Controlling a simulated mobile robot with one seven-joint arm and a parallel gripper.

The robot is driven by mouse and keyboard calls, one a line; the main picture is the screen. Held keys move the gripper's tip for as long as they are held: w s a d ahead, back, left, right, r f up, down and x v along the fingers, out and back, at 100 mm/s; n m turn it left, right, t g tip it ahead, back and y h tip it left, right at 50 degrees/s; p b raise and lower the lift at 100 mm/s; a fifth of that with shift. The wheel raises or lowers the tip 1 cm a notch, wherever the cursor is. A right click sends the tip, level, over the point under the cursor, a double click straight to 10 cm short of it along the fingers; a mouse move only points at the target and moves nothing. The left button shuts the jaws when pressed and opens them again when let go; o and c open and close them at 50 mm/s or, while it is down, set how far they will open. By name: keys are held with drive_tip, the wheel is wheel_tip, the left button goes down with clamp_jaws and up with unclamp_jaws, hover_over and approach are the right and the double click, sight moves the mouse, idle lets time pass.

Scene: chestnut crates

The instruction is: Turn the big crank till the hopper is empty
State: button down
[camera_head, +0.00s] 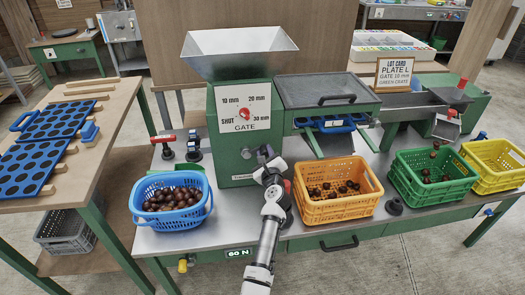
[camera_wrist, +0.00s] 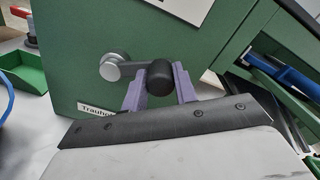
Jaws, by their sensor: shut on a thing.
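The steel hopper (camera_head: 238,50) sits on top of the green machine (camera_head: 238,160); the part of its inside that shows is bare grey. A red gate knob (camera_head: 244,113) is on the white dial on its front. In the wrist view, the crank (camera_wrist: 125,68) has a silver hub at left and a black knob (camera_wrist: 159,78) at right. My gripper (camera_wrist: 160,92) has its purple fingers on both sides of this knob, shut on it. In the head view my gripper (camera_head: 267,163) is low at the machine's front; the crank is mostly hidden there.
A blue basket (camera_head: 170,190) and an orange crate (camera_head: 345,208) with chestnuts flank my arm. A green crate (camera_head: 430,190) with a few chestnuts and a yellow crate (camera_head: 492,168) stand right. A lot card (camera_head: 394,74) reads PLATE L, GATE 10 mm, GREEN CRATE.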

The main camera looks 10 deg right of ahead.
drive_tip(key=shift+d+f+m, duration=0.3)
drive_tip(key=shift+f+m, duration=0.2)
drive_tip(key=shift+m, duration=0.2)
drive_tip(key=c, duration=1.1)
unclamp_jaws()
wheel_tip(320, 180, up, 20)
drive_tip(key=shift+r+p, duration=0.1)
drive_tip(key=shift+p, duration=0.6)
